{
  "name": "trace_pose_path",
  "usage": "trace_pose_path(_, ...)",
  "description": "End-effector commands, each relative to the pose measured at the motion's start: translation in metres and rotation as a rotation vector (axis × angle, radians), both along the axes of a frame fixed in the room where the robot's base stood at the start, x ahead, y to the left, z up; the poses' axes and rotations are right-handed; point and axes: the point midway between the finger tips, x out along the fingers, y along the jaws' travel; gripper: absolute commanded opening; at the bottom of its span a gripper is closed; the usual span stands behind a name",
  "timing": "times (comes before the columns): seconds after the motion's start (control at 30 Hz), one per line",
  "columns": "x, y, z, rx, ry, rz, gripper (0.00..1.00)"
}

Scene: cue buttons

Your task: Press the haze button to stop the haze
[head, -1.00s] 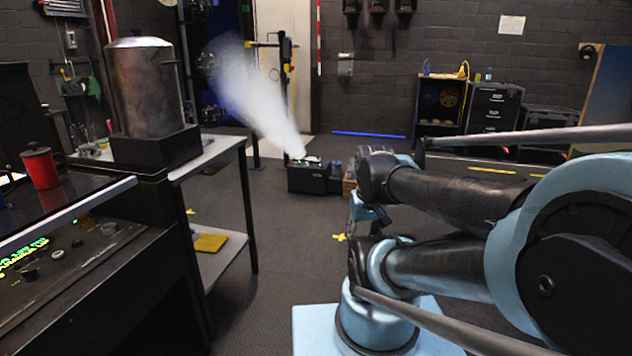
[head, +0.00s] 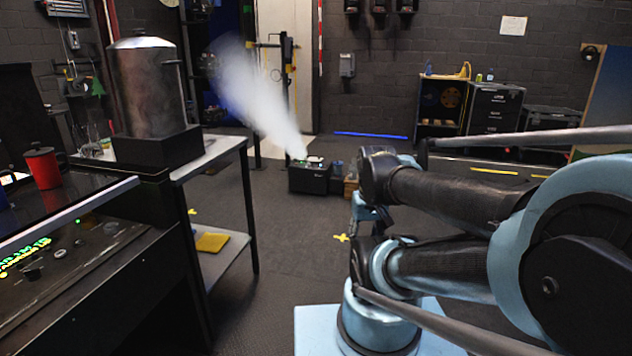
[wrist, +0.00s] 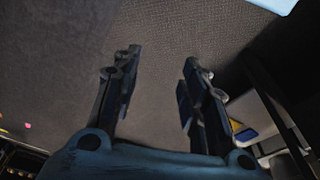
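A black haze machine (head: 310,178) stands on the floor near the middle of the head view, and a white haze plume (head: 256,100) rises from it up and to the left. A dark control console (head: 90,262) with knobs, small buttons and glowing yellow-green lettering fills the lower left. A small green light (head: 78,221) shows on it; I cannot tell which control is the haze button. In the wrist view, my gripper (wrist: 162,65) is open and empty, with bare dark floor between its fingers. It is hidden in the head view.
A table (head: 212,150) bears a large metal tank (head: 147,85), with a yellow pad (head: 211,242) on its lower shelf. Black cabinets (head: 493,108) line the back wall. The floor in the middle is open.

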Motion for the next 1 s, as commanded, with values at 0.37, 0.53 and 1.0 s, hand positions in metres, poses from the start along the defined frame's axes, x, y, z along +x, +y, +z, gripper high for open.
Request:
trace_pose_path(0.37, 0.0000, 0.0000, 0.0000, 0.000, 0.000, 0.000, 0.00)
trace_pose_path(0.53, 0.0000, 0.0000, 0.0000, 0.000, 0.000, 0.000, 0.00)
trace_pose_path(1.0, 0.0000, 0.0000, 0.0000, 0.000, 0.000, 0.000, 0.00)
